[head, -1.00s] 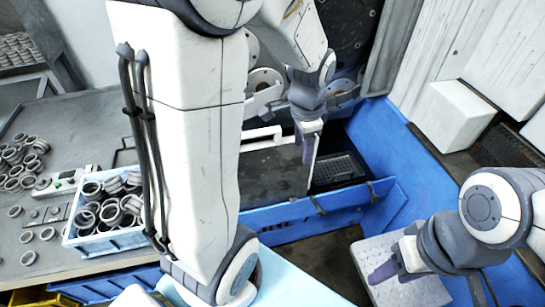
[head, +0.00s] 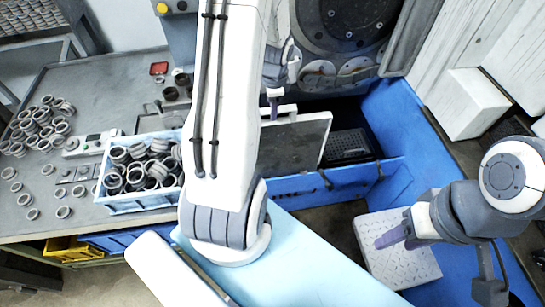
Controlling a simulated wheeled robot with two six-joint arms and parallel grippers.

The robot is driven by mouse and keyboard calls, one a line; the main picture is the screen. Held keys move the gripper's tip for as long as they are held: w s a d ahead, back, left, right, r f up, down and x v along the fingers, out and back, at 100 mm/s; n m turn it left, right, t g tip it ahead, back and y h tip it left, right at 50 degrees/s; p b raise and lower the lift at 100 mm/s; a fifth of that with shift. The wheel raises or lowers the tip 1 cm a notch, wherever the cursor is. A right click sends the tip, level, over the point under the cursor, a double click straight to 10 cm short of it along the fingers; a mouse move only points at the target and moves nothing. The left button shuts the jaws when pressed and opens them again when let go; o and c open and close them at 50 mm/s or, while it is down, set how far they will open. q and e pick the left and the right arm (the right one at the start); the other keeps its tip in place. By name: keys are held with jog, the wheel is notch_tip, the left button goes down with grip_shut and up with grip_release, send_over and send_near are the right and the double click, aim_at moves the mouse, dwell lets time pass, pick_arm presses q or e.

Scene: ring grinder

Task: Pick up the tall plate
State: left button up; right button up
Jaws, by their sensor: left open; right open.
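A grey, flat upright plate (head: 300,143) stands at the front of the grinder, beside a blue wall; I take it to be the tall plate. My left arm hides its left part. My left gripper (head: 275,97) is just above the plate's upper left edge, mostly hidden behind my arm; it is open, and I cannot tell whether it touches the plate. My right gripper (head: 390,238) is open and empty at the right, over a pale textured block (head: 398,268), away from the plate.
A light blue crate (head: 138,204) full of metal rings stands on the grey table (head: 85,110) at left, with several loose rings. Blue walls (head: 395,110) enclose the grinder (head: 345,25). A black grated tray (head: 347,147) lies behind the plate. A white box (head: 467,105) is at right.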

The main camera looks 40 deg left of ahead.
pick_arm(q)
jog(key=f, duration=0.3)
jog(key=shift+w+a+f, duration=0.15)
jog(key=shift+w+a, duration=0.05)
jog(key=shift+w, duration=0.15)
grip_shut()
dwell(1.0)
jog(key=shift+w+r, duration=0.1)
jog(key=shift+r, duration=0.1)
